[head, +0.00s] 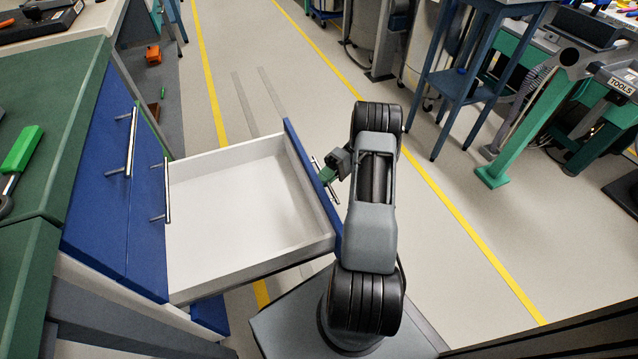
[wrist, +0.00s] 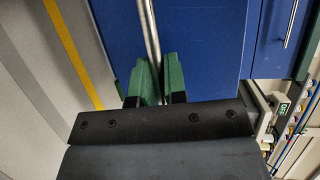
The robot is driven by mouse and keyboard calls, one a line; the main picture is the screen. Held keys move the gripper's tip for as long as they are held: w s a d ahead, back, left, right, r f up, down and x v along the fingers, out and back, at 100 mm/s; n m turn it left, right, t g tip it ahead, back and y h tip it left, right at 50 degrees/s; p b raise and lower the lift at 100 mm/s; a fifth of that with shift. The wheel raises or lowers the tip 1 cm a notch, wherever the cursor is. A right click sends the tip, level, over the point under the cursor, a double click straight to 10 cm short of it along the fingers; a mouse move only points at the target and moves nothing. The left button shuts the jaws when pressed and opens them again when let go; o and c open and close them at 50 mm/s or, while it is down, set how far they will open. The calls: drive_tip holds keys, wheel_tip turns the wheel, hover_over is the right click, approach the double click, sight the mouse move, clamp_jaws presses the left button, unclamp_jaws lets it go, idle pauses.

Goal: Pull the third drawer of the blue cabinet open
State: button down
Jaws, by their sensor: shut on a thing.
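The blue cabinet (head: 92,165) stands at the left under a green top. Two shut blue fronts with metal bar handles show above a drawer (head: 235,205) that is pulled well out. This drawer looks like the third from the top; its white inside is empty. My gripper (head: 328,174) is at the outer side of its blue front (head: 300,165). In the wrist view, the green fingers of my gripper (wrist: 161,84) are closed around the metal bar handle (wrist: 149,35). The handle's lower part is hidden between the fingers.
A green-handled tool (head: 20,150) lies on the cabinet top. The grey floor with yellow lines is clear beyond the drawer. A blue table (head: 480,60) and a green stand (head: 530,125) are at the right. Another blue front (head: 210,312) shows below the open drawer.

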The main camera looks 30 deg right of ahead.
drive_tip(key=shift+s+d, duration=0.15)
drive_tip(key=shift+d, duration=0.5)
drive_tip(key=shift+f, duration=0.1)
drive_tip(key=c, duration=1.2)
unclamp_jaws()
